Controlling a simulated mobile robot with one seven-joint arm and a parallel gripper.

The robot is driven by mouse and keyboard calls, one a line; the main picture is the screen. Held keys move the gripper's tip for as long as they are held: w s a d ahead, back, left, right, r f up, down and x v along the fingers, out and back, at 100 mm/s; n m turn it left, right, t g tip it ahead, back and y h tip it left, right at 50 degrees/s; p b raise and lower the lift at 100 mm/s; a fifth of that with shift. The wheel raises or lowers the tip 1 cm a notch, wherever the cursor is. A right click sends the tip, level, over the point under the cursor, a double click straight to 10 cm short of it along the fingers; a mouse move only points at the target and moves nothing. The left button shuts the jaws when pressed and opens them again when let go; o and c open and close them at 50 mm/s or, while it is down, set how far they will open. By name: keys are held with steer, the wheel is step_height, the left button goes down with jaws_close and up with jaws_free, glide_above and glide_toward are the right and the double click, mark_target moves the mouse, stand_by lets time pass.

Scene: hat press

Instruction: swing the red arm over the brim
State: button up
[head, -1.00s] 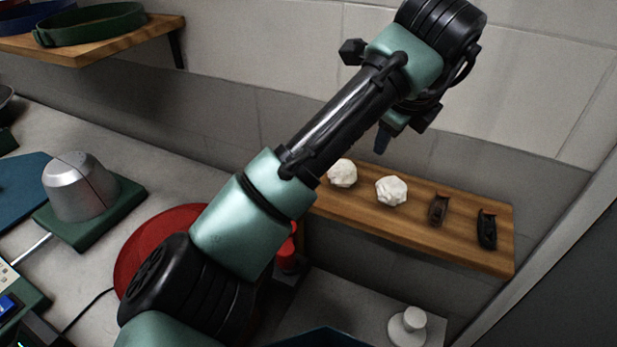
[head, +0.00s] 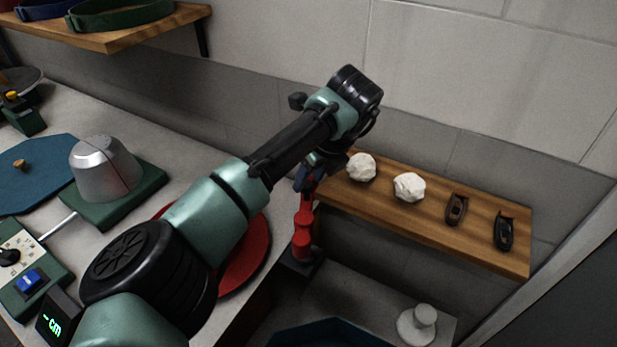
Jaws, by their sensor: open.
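The red arm (head: 303,226) stands on a dark base (head: 300,264) at the worktable's right edge, just left of the wooden shelf's near end. My gripper (head: 307,183) is at the red arm's upper end, with its fingers pointing down. It is open. The fingers are small and dark here, so I cannot tell whether they touch the red arm or straddle it. A flat red disc (head: 256,251) lies on the worktable left of the red arm, largely hidden behind my arm. I cannot tell for certain that it is the brim.
A silver hat block (head: 103,170) on a green base is at the left. A wooden shelf (head: 440,232) at right holds two white lumps (head: 409,187) and two dark clips (head: 456,209). A control box (head: 32,278) is at lower left. A grey knob (head: 422,322) is at lower right.

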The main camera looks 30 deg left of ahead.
steer(key=shift+x, duration=0.85)
jaws_close()
stand_by(0.8)
